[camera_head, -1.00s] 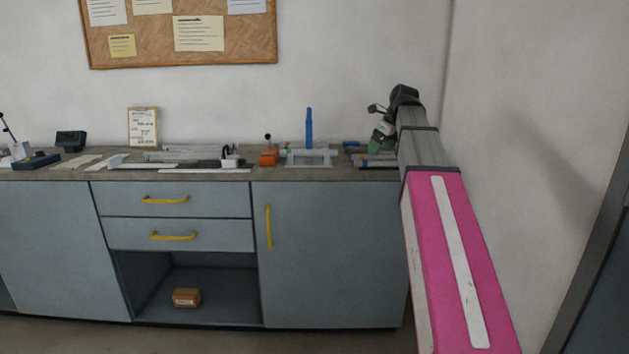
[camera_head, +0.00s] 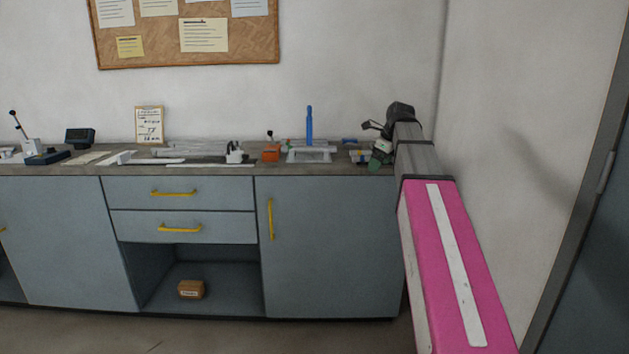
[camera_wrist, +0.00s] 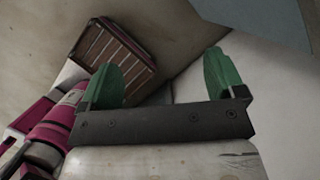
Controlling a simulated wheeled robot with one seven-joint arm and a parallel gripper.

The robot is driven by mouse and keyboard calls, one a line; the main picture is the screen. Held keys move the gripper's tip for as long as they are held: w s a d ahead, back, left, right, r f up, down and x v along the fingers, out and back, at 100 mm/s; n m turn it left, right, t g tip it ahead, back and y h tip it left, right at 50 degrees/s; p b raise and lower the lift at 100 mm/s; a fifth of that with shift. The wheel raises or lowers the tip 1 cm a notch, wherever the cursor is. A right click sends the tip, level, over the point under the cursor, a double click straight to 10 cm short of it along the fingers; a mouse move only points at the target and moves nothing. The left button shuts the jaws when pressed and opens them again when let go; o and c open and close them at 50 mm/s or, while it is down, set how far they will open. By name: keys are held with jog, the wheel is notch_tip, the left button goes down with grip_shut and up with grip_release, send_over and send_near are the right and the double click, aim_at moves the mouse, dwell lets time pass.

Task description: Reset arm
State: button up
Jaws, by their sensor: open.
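My gripper (camera_wrist: 163,80) is open in the wrist view, with its two green fingers spread apart and nothing between them. In the head view my gripper (camera_head: 377,160) is small and partly hidden at the end of my pink and grey arm, in front of the right end of the workbench (camera_head: 220,170). The arm reaches forward along the right side of the picture.
A wall closes off the right side. A small brown box (camera_head: 191,289) lies in the open shelf. Floor shows in front.

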jog(key=s+a+f+n+g+h, duration=0.1)
jog(key=s+f+n, duration=0.6)
jog(key=f, duration=0.7)
jog(key=s+a+f+n+h, duration=0.1)
jog(key=s+f+n, duration=0.5)
jog(key=f, duration=0.9)
jog(key=s+a+f+n+g, duration=0.1)
jog(key=s+f+n, duration=0.6)
jog(key=f+n, duration=0.4)
notch_tip(320, 180, down, 4)
jog(key=shift+s+r+g+h, duration=0.25)
jog(key=shift+s+g+h, duration=0.05)
jog(key=shift+h, duration=0.1)
